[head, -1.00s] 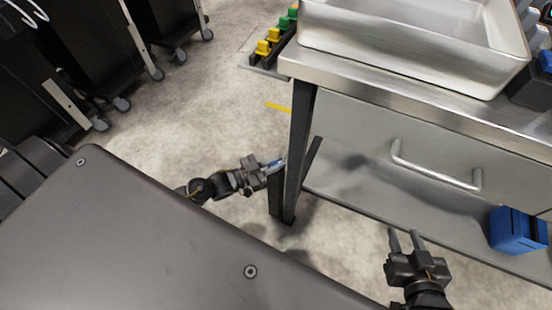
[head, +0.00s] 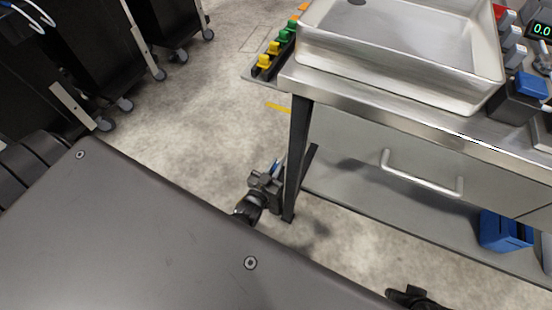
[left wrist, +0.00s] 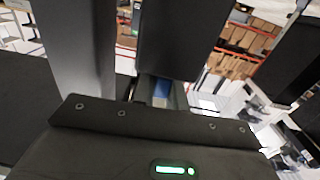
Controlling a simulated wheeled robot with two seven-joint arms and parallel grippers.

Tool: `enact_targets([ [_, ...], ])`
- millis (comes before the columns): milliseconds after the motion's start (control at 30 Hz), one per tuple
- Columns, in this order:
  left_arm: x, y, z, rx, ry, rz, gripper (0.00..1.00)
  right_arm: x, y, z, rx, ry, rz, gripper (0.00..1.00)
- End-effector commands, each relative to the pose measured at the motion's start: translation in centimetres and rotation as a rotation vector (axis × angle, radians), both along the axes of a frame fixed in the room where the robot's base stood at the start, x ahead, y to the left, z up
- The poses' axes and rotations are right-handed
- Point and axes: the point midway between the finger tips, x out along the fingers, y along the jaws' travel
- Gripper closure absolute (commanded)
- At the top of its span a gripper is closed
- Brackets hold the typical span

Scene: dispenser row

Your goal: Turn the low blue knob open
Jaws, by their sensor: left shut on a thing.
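The low blue knob shows only as a small blue patch (left wrist: 160,92) between my left gripper's dark fingers in the left wrist view. In the head view my left gripper (head: 277,168) is low beside the table's front left leg, shut on the blue knob. The knob is mostly hidden by the fingers, so its turn angle cannot be read. My right gripper (head: 412,297) shows only in part at the bottom edge of the head view, and its fingers cannot be made out.
Above are a drawer with a handle (head: 420,178) and a metal tray (head: 400,80). A blue box (head: 505,231) sits on the lower shelf. Yellow and green knobs (head: 272,50) line the table's left side.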

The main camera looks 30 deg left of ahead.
Motion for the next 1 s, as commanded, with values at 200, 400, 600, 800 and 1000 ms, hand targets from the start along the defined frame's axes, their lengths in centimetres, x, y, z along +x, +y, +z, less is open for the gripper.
enact_targets([
  [200, 0.07, -0.03, 0.06, -0.001, -0.002, 0.041, 1.00, 0.08, 0.03, -0.23, 0.000, 0.001, 0.000, 0.64],
  [400, 0.09, -0.01, 0.08, 0.000, -0.003, 0.049, 1.00, 0.11, 0.02, -0.30, 0.000, 0.001, 0.001, 0.64],
  [600, 0.11, -0.01, 0.10, 0.000, -0.003, 0.048, 1.00, 0.12, 0.02, -0.30, 0.000, 0.000, 0.001, 0.64],
  [800, 0.10, -0.01, 0.09, 0.000, -0.003, 0.048, 0.65, 0.13, 0.03, -0.30, 0.000, 0.000, 0.001, 0.64],
  [1000, 0.06, 0.01, 0.05, 0.000, -0.002, 0.048, 0.65, 0.13, 0.03, -0.30, 0.000, 0.000, 0.001, 0.64],
])
